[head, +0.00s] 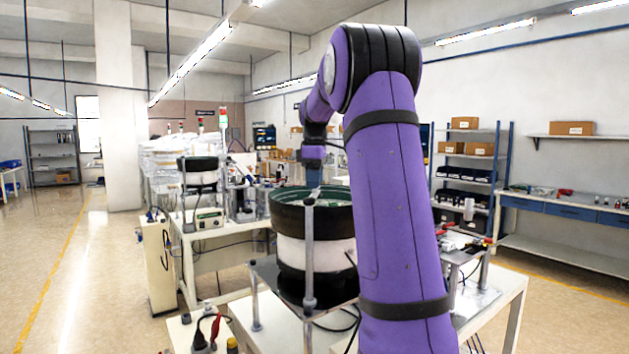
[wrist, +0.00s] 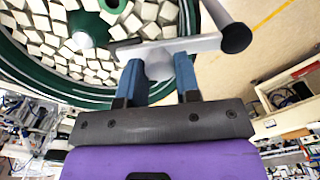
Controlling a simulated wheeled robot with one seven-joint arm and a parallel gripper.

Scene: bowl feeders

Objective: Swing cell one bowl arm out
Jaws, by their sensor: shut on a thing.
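The cell one bowl feeder (head: 318,222) stands close in front of me, with a dark green rim and a white band. Its bowl arm is a pale grey bar (wrist: 190,46) with a dark round end (wrist: 236,38), seen in the wrist view. The bar lies across the right edge of the green bowl (wrist: 75,92), which is full of small white pieces. My gripper (wrist: 163,68) has its blue fingers shut on a grey part of the arm. In the head view my gripper (head: 313,178) is just above the bowl rim, and its grip there is too small to make out.
A grey post (head: 309,255) rises in front of the bowl. A second bowl feeder (head: 199,172) stands on a white bench further left. Shelves with boxes (head: 468,165) are at the back right. The floor at the left (head: 90,250) is clear.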

